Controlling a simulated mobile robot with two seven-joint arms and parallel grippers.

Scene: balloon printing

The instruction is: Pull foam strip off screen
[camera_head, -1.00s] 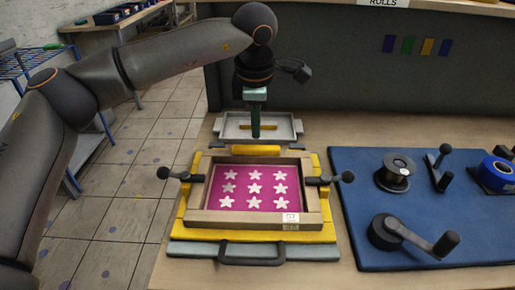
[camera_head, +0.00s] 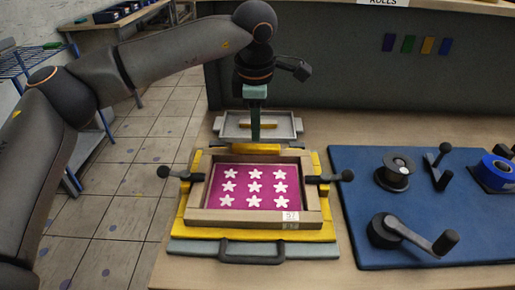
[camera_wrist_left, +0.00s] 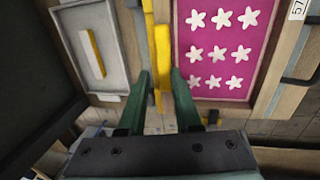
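The screen (camera_head: 253,187) is a wooden frame with a magenta mesh and white stars, lying flat on a yellow base; its mesh also shows in the wrist view (camera_wrist_left: 197,78). A yellow foam strip (camera_head: 243,148) lies along the frame's far edge. In the wrist view the strip (camera_wrist_left: 162,45) runs up between my finger lines. My left gripper (camera_head: 256,138) points down just above the strip's middle. In the wrist view its green fingers (camera_wrist_left: 160,80) are apart, one on each side of the strip. I cannot tell if they touch it. My right gripper is out of view.
A grey tray (camera_head: 229,129) holding a yellow bar stands behind the screen. Dark clamp knobs (camera_head: 346,175) stick out on both sides of the frame. A blue mat (camera_head: 360,220) with a spool and cranks lies to the right. A dark panel rises behind.

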